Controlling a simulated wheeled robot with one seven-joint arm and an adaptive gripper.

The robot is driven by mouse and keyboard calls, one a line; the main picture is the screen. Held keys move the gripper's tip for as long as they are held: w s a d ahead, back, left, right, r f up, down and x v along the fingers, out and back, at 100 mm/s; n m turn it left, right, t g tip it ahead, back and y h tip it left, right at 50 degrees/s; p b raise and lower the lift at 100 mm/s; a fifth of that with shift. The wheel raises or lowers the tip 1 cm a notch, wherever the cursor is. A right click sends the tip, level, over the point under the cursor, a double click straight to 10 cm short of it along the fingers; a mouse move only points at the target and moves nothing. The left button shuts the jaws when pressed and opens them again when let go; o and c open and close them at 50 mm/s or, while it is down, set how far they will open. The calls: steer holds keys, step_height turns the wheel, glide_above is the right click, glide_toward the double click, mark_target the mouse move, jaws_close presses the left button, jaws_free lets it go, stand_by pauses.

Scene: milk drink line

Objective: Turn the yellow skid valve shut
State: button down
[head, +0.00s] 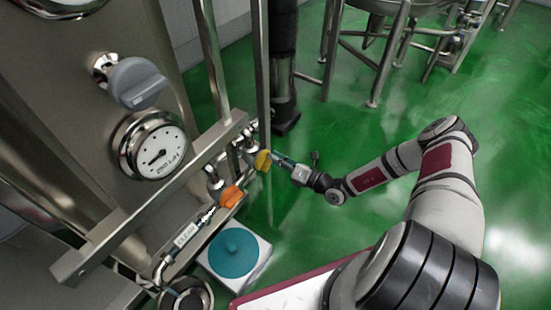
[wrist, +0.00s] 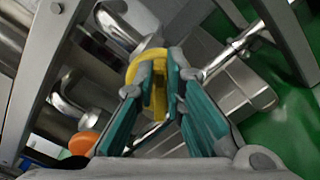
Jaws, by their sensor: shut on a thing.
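The yellow skid valve (head: 263,160) sits on the steel skid rail near the middle of the head view. Its yellow handle (wrist: 147,66) shows in the wrist view between the teal fingers. My gripper (head: 275,157) reaches it from the right and is shut on the yellow handle. In the wrist view my gripper (wrist: 160,92) has a finger on each side of the handle. The fingers hide part of the handle, and I cannot tell how far it is turned.
An orange valve handle (head: 230,197) is close by on the same skid and shows in the wrist view (wrist: 83,143). A grey knob (head: 137,83) and a dial gauge (head: 154,146) are at the left. A teal round lid (head: 233,253) lies below. Green floor (head: 330,120) is clear behind my arm.

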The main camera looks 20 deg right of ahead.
steer(key=shift+w+d+f+m+b, duration=0.1)
steer(key=shift+f+m+b, duration=0.15)
steer(key=shift+m, duration=1.1)
steer(key=shift+d+f+m+b, duration=0.15)
steer(key=shift+f+m, duration=0.2)
steer(key=shift+m, duration=1.05)
steer(key=shift+w+f+m+b, duration=0.1)
steer(key=shift+f+m+b, duration=0.15)
steer(key=shift+m, duration=1.1)
steer(key=shift+f, duration=0.1)
steer(key=c, duration=1.7)
jaws_free()
steer(key=shift+o, duration=0.2)
steer(key=v, duration=1.2)
